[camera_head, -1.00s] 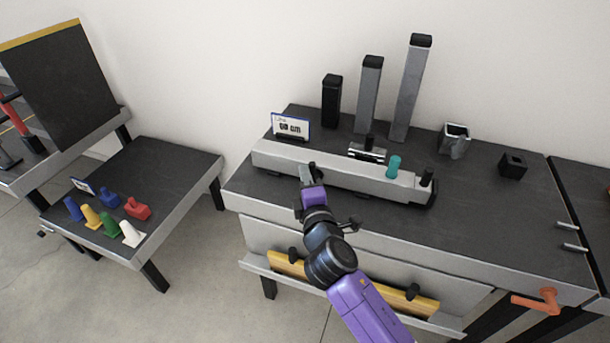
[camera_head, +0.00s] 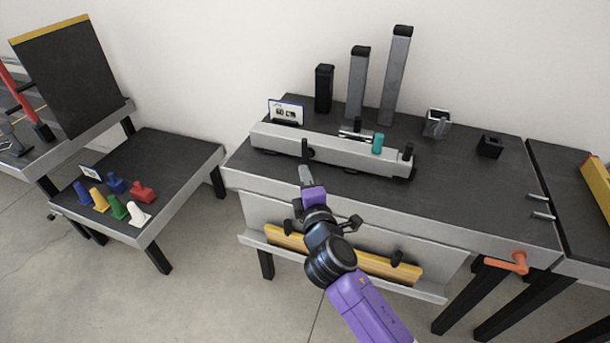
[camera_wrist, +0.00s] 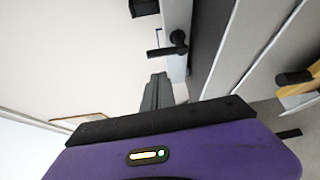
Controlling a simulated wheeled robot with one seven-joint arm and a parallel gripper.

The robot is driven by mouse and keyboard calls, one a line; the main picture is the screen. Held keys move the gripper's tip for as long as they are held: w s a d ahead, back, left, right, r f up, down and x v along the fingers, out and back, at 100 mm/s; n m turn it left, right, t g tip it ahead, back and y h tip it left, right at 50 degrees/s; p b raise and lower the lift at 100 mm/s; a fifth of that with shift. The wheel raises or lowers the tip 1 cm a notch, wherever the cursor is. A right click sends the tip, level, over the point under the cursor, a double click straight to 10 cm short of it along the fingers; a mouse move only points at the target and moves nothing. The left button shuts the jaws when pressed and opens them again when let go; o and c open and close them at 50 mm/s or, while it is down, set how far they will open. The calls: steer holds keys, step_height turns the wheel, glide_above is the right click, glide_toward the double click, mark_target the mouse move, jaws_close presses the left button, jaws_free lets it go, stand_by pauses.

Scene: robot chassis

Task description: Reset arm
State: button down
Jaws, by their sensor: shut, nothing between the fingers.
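My gripper (camera_head: 305,176) is at the end of my purple and black arm, in front of the front edge of the dark workbench (camera_head: 450,190). Its grey fingers are together with nothing between them. In the wrist view the closed fingers (camera_wrist: 157,92) point toward the light grey bar and a black knob (camera_wrist: 178,40). In the head view the long grey bar fixture (camera_head: 340,155) lies along the bench, with a black knob (camera_head: 305,150) just beyond my fingertips. A gap between fingers and knob seems to show, but the exact distance is hard to tell.
A teal peg (camera_head: 378,143) stands on the bar. Tall grey posts (camera_head: 395,75) and a display sign (camera_head: 287,111) stand behind it. A yellow bar (camera_head: 345,255) and an orange handle (camera_head: 508,264) are at the bench front. A low table (camera_head: 180,165) with coloured pieces stands left.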

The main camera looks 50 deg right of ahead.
stand_by(0.4)
steer(key=s+a+r+m+t+y, duration=0.1)
steer(key=s+a+m+t+y, duration=0.15)
steer(key=s+a+y, duration=0.4)
steer(key=s+a+m+t+y, duration=0.2)
steer(key=s+a+m, duration=0.1)
steer(key=a, duration=0.7)
steer(key=s+a+m+g+y+p, duration=0.1)
steer(key=s+a, duration=0.3)
steer(key=s, duration=0.7)
steer(key=s+a+r+m+g+y+p, duration=0.1)
steer(key=s+a+m, duration=0.3)
steer(key=s, duration=0.7)
steer(key=shift+s+a+r+g+y, duration=0.15)
steer(key=shift+s+g+y, duration=0.3)
steer(key=shift+g, duration=0.1)
